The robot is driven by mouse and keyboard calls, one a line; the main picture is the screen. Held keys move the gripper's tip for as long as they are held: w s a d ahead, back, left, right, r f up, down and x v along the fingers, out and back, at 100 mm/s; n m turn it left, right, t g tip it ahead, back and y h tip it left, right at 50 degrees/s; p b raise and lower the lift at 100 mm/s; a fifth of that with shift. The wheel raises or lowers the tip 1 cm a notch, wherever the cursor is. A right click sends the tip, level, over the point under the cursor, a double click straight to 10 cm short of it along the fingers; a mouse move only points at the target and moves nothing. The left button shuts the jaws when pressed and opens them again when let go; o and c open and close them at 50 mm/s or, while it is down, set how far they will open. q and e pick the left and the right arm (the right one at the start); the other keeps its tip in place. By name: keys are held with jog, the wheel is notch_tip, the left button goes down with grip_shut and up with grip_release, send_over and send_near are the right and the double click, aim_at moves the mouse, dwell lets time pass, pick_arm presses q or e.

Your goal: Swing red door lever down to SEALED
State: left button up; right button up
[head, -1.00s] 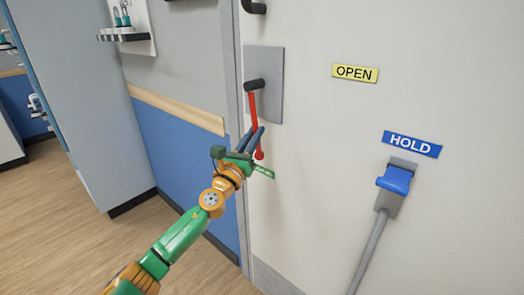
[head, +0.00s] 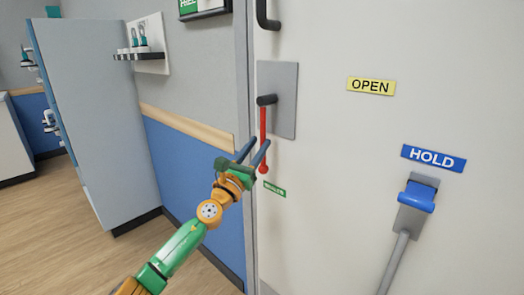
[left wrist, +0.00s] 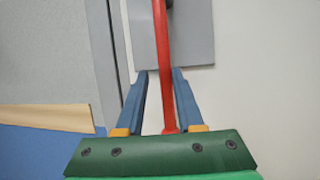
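The red door lever (head: 263,135) hangs straight down from a dark pivot (head: 266,100) on a grey plate (head: 284,88) on the pale door. Its rounded lower end sits just above a small green label (head: 274,188), whose text is too small to read surely. My left gripper (head: 255,150) is at the lower part of the lever with its blue fingers spread. My right gripper is not in view.
A yellow OPEN sign (head: 370,86) and a blue HOLD sign (head: 433,158) are on the door. A blue-handled latch (head: 418,197) with a grey rod is below HOLD. A black door handle (head: 266,15) is above the lever plate. A grey cabinet (head: 95,110) stands at left.

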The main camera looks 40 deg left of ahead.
pick_arm(q)
jog(key=shift+o, duration=0.4)
jog(key=shift+s+a+r, duration=0.15)
jog(key=shift+s+r, duration=0.05)
jog(key=shift+s, duration=0.35)
jog(key=b+v, duration=0.1)
jog(key=v, duration=0.5)
jog(key=shift+s+d+f, duration=0.2)
jog(key=shift+f, duration=0.15)
jog(key=shift+f, duration=0.1)
